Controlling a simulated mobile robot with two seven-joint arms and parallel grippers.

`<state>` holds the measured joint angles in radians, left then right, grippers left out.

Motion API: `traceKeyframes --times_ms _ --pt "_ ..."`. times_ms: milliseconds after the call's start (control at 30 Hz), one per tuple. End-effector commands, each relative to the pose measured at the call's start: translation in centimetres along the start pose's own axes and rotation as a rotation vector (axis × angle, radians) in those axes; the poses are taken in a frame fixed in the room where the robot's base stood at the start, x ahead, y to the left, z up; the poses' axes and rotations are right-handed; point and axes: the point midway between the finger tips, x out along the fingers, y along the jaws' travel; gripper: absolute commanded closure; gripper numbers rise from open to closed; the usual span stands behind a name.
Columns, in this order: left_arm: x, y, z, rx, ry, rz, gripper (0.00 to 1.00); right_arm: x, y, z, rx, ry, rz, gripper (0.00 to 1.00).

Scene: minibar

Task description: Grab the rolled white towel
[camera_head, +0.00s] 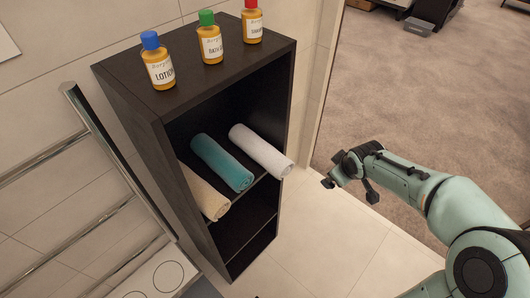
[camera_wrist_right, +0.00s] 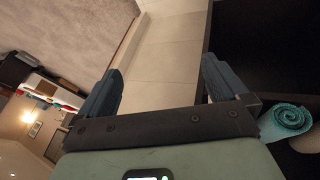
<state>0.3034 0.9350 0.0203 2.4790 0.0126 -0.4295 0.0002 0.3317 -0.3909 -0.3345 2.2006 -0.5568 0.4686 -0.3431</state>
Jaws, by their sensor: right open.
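The rolled white towel (camera_head: 262,150) lies on the upper open shelf of a dark cabinet, its near end sticking out past the front. A rolled teal towel (camera_head: 222,161) and a rolled beige towel (camera_head: 203,193) lie to its left. My right gripper (camera_head: 348,187) is open and empty, in the air to the right of the white towel and apart from it. In the right wrist view the gripper (camera_wrist_right: 158,85) has its fingers spread over bare floor. The teal roll (camera_wrist_right: 290,119) shows at that view's right edge beside a pale roll I cannot identify. My left gripper is out of view.
The dark cabinet (camera_head: 146,115) carries bottles with blue (camera_head: 158,62), green (camera_head: 210,38) and red (camera_head: 252,22) caps on top. A metal rail rack (camera_head: 120,150) stands left. Tiled floor (camera_head: 325,235) in front of the cabinet is clear. A door frame edge (camera_head: 322,80) rises behind.

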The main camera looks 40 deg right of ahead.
Motion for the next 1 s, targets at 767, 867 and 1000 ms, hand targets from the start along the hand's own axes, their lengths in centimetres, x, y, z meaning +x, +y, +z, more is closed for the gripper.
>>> traceKeyframes --times_ms 767,867,1000 --pt "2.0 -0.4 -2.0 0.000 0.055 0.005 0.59 -2.0 -8.6 -3.6 -0.030 0.823 -0.170 0.00" --pt "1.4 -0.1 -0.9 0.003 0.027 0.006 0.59 -1.1 -8.8 -4.6 -0.031 0.821 -0.171 0.00" --pt "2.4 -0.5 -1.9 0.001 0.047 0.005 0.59 1.1 -9.3 -6.5 -0.035 0.823 -0.165 0.00"
